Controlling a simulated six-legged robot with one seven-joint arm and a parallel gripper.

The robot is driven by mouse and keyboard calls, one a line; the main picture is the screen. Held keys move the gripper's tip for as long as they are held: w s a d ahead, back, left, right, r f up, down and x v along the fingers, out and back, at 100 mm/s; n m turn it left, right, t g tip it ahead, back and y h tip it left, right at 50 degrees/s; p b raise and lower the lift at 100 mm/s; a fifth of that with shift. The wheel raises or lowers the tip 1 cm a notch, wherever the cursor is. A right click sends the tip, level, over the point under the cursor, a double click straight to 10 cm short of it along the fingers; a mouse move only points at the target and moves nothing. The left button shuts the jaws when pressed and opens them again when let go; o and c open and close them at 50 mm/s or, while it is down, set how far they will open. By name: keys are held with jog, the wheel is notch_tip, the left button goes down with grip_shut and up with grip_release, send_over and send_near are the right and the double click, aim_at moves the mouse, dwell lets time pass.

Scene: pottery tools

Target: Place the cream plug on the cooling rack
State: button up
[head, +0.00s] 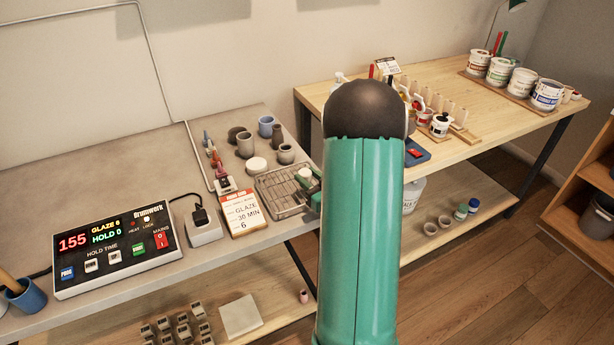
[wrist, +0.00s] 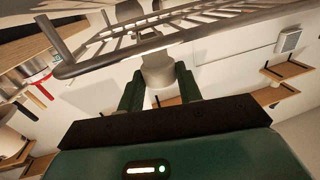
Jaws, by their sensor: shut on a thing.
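The cooling rack (head: 272,196), a grey wire rack, lies on the grey bench in the head view; its bars (wrist: 185,22) cross the top of the wrist view. My gripper (head: 309,182) is at the rack's right side, partly hidden by my green arm. In the wrist view my gripper (wrist: 158,88) is shut on the cream plug (wrist: 158,70), a pale round piece between the two dark green fingers. A pale bit of the plug (head: 305,173) shows at the fingers in the head view. I cannot tell whether it touches the rack.
Grey pots (head: 245,145), a blue cup (head: 266,126) and a white round piece (head: 257,165) stand behind the rack. A glaze card (head: 243,212) and a controller box (head: 116,245) are to its left. A wooden bench (head: 460,85) with jars is at right.

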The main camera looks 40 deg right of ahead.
jog(key=shift+s, duration=0.15)
jog(key=shift+f, duration=0.15)
jog(key=o, duration=1)
